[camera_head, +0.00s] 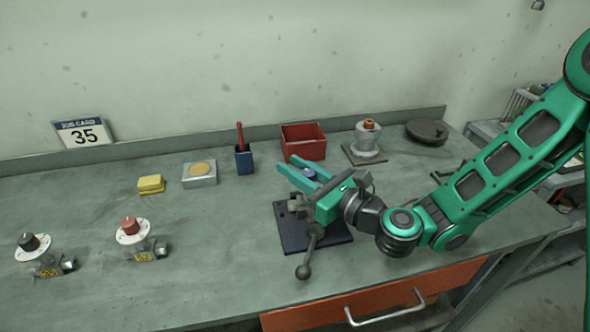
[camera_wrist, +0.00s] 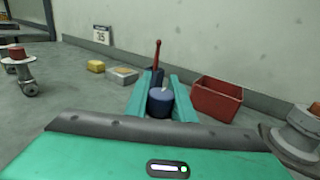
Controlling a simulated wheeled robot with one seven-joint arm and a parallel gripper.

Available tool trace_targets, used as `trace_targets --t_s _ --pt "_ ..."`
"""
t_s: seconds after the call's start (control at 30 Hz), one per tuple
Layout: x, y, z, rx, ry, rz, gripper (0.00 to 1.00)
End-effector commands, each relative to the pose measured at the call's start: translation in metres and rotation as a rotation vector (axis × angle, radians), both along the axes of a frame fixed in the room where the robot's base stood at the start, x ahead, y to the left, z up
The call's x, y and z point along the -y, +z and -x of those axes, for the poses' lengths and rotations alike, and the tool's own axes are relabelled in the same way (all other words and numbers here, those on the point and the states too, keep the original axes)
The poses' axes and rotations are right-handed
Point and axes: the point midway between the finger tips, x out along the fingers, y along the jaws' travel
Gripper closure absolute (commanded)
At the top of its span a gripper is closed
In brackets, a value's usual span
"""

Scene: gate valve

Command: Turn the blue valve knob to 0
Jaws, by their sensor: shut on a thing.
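The blue valve knob (camera_wrist: 160,101) sits between the two green fingers of my gripper (camera_wrist: 158,92) in the wrist view. The fingers are shut on its sides. In the head view only a small part of the blue knob (camera_head: 309,172) shows between the fingers of my gripper (camera_head: 297,168). A small pale mark shows on top of the knob in the wrist view. The valve body (camera_head: 298,206) under it is mostly hidden by my gripper. It stands on a dark base plate (camera_head: 291,238). The knob's scale and its 0 mark are hidden.
A lever with a ball end (camera_head: 303,272) hangs at the front of the plate. A red-knob valve (camera_head: 130,228) and a black-knob valve (camera_head: 31,244) stand at left. A red bin (camera_head: 303,143), blue cup (camera_head: 244,160) and grey fixture (camera_head: 367,142) stand behind. The front-left bench is clear.

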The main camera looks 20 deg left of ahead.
Motion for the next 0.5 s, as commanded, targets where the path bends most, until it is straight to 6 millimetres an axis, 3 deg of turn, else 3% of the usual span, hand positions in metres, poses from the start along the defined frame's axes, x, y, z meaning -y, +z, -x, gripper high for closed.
trace_targets --t_s 0.5 --pt "0.008 0.002 -0.013 0.004 -0.405 -0.002 1.00"
